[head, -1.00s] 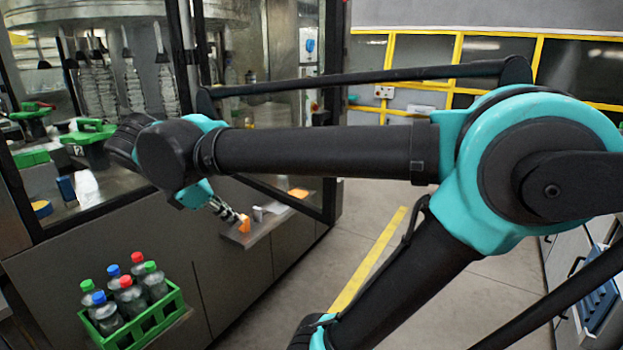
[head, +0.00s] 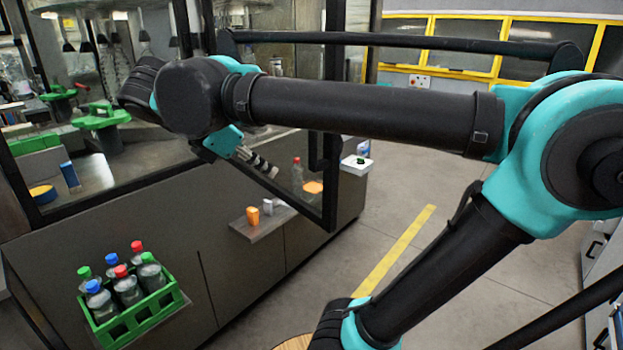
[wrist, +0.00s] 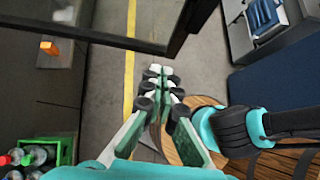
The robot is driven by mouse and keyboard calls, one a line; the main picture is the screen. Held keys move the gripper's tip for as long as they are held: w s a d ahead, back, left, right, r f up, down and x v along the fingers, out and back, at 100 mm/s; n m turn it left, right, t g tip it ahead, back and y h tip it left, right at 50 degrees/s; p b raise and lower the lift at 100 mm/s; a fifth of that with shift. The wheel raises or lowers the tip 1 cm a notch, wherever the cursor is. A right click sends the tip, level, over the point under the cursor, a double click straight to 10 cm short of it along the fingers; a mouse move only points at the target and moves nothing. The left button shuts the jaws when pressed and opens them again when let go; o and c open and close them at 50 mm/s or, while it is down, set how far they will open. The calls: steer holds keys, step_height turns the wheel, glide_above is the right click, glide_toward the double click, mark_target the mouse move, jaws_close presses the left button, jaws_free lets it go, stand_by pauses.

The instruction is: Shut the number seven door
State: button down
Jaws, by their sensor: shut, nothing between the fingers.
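A glass door with a black frame (head: 330,110) stands open, jutting out from the labeller towards the aisle. No number seven is readable on it. A black upright handle shows near its free edge. In the wrist view the door's dark frame (wrist: 120,38) crosses the top left, ending at a corner near the top middle. My gripper (head: 272,172) is shut and empty, in front of the door's glass in the head view. In the wrist view its fingertips (wrist: 160,72) meet over the floor, below and left of that corner. I cannot tell whether it touches the door.
A green crate (head: 145,325) of capped bottles is at the lower left. A small shelf (head: 262,229) holds an orange piece (head: 253,215) and a grey one. A white box (head: 357,166) stands beyond the door. Open floor with a yellow line (head: 395,252) lies to the right.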

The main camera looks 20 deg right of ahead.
mark_target(316, 187)
steer(key=shift+w+d+r+x, duration=0.1)
steer(key=shift+d+r+x, duration=0.25)
steer(key=shift+x, duration=1.7)
steer(key=shift+w+d+r+x, duration=0.15)
steer(key=shift+d+r+x, duration=0.2)
steer(key=shift+x, duration=1.65)
steer(key=shift+w+d+r+x, duration=0.1)
steer(key=shift+d+r+x, duration=0.25)
steer(key=shift+x, duration=1.7)
